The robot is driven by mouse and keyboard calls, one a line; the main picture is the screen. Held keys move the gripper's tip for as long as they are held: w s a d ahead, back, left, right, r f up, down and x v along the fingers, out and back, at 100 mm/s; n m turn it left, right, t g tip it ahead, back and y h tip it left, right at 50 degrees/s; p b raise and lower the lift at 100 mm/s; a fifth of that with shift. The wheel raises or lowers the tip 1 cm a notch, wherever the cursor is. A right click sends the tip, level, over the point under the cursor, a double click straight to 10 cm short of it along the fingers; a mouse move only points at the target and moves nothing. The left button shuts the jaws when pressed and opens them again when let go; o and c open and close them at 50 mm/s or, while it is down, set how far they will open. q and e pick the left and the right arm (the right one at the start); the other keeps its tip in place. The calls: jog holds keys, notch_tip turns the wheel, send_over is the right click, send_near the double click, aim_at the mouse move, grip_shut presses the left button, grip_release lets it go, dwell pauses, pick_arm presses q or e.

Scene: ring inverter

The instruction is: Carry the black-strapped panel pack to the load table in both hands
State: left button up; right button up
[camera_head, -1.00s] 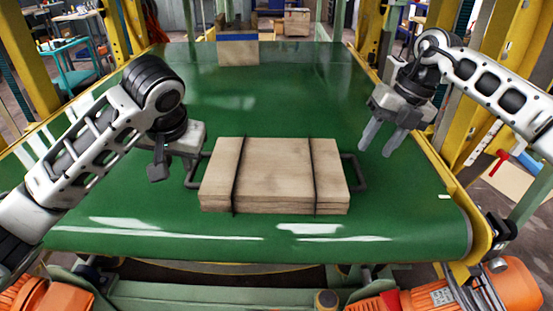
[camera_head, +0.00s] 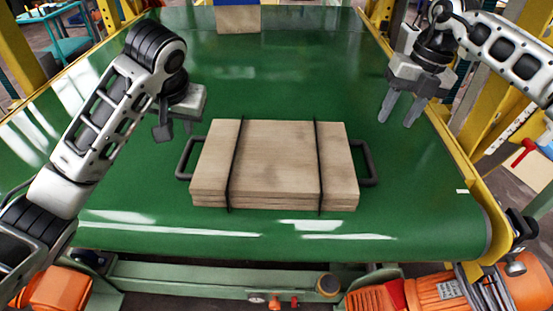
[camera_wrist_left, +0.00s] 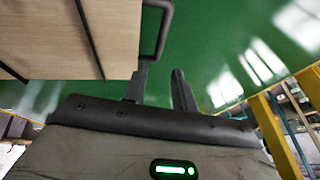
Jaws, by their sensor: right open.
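The panel pack (camera_head: 272,165) is a flat stack of pale wooden panels with two black straps, lying on the green conveyor belt. It has a dark loop handle at its left end (camera_head: 183,160) and another at its right end (camera_head: 370,165). My left gripper (camera_head: 175,130) is open, beyond and above the left handle. In the left wrist view its two fingers (camera_wrist_left: 162,72) are apart, and the handle (camera_wrist_left: 163,30) shows close ahead of them; I cannot tell whether they touch. My right gripper (camera_head: 396,120) is open and empty, beyond the right handle and apart from it.
The green belt (camera_head: 270,80) is clear around the pack. Yellow rails and posts (camera_head: 480,190) flank it. A blue-and-tan box (camera_head: 238,18) stands at the far end. Orange motors (camera_head: 430,292) sit below the near edge.

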aim_at(187, 151)
pick_arm(q)
jog(key=x, duration=1.3)
jog(key=shift+w+f, duration=0.15)
pick_arm(e)
jog(key=f, duration=0.4)
jog(key=a+f, duration=0.1)
jog(key=f, duration=0.3)
jog(key=a+f, duration=0.1)
jog(key=f, duration=0.4)
jog(key=shift+a, duration=0.25)
pick_arm(q)
grip_shut()
pick_arm(e)
jog(key=c, duration=0.7)
grip_shut()
pick_arm(q)
jog(key=shift+w+r, duration=0.15)
jog(key=shift+r, duration=0.2)
pick_arm(e)
jog(key=shift+w+r, duration=0.15)
jog(key=shift+r, duration=0.15)
